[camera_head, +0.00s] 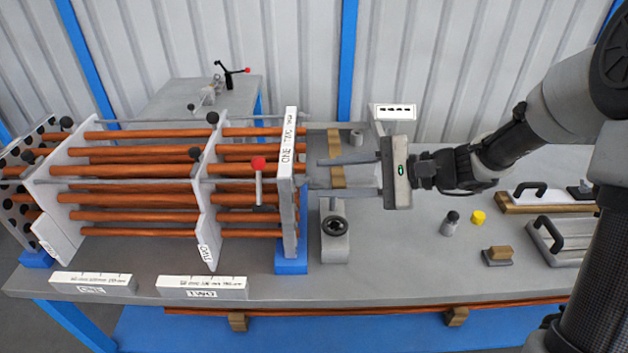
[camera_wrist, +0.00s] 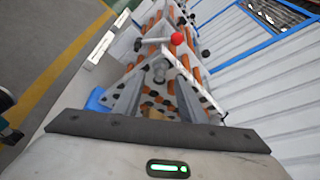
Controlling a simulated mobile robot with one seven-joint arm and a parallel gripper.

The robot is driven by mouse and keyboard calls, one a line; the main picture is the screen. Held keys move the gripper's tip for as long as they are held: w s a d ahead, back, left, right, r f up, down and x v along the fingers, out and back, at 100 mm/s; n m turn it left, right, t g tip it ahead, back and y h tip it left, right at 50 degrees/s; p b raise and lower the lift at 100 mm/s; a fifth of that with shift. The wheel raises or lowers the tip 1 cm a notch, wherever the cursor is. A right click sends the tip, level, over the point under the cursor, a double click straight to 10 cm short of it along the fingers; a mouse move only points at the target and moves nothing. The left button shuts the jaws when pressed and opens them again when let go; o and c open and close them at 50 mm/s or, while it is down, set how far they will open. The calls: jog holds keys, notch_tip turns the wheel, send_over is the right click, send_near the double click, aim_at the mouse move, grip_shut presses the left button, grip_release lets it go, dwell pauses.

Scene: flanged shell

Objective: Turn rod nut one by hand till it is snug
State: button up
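The shell assembly is a row of pale plates with orange-brown tubes running through them. Its right end plate (camera_head: 288,190) carries a label reading ONE and TWO. Thin grey rods (camera_head: 120,183) run along the tubes. My gripper (camera_head: 322,177) is to the right of this plate, its two grey fingers pointing left and spread apart, with nothing seen held. In the wrist view my gripper (camera_wrist: 155,100) faces the plate's holes and tube ends. A small grey cylindrical part (camera_wrist: 159,72) shows between the fingers; I cannot tell whether it is rod nut one.
A red-knobbed handle (camera_head: 258,164) stands left of the end plate. A grey block with a black knob (camera_head: 335,226) is below my gripper. A grey bottle-like piece (camera_head: 450,224), a yellow piece (camera_head: 478,217) and handled tools (camera_head: 548,197) lie right. The front middle of the bench is clear.

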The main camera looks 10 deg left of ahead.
aim_at(299, 181)
jog(key=shift+x, duration=2.1)
grip_shut()
jog(key=shift+r+p, duration=0.15)
jog(key=shift+p, duration=0.2)
jog(key=shift+w+m+g+h+p, duration=0.2)
jog(key=shift+m+g+p, duration=0.55)
jog(key=shift+p, duration=1.15)
jog(key=shift+w+m+g+h+p, duration=0.1)
jog(key=shift+m+g+h+p, duration=0.25)
jog(key=shift+m+p, duration=1.1)
jog(key=shift+w+m+g+h+p, duration=0.1)
jog(key=shift+m+g+h+p, duration=0.3)
jog(key=shift+p, duration=1.9)
